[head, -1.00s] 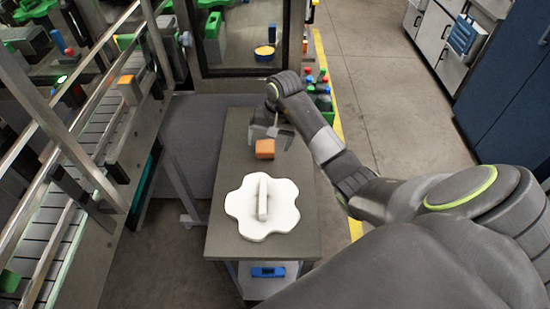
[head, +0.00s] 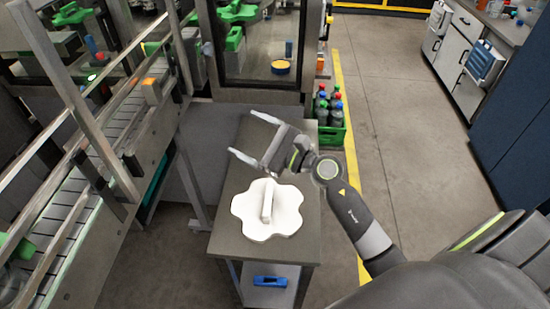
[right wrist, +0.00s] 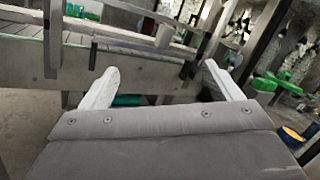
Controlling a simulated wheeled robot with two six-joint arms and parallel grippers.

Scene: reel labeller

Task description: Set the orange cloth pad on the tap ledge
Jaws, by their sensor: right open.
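My right gripper (head: 242,132) is open over the far part of the grey table (head: 235,243), its two pale fingers pointing left. In the right wrist view the fingers (right wrist: 160,70) are spread with nothing between them. The orange pad, which lay on the table near the gripper earlier, does not show now; the gripper and wrist cover that part of the table in the head view. I cannot tell which surface is the tap ledge. My left gripper is not in view.
A white lobed knob (head: 267,222) lies on the table's near half. A conveyor (head: 90,175) with an orange block (head: 150,91) runs along the left. A framed machine (head: 265,92) stands behind the table. A green bottle crate (head: 331,130) stands at right.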

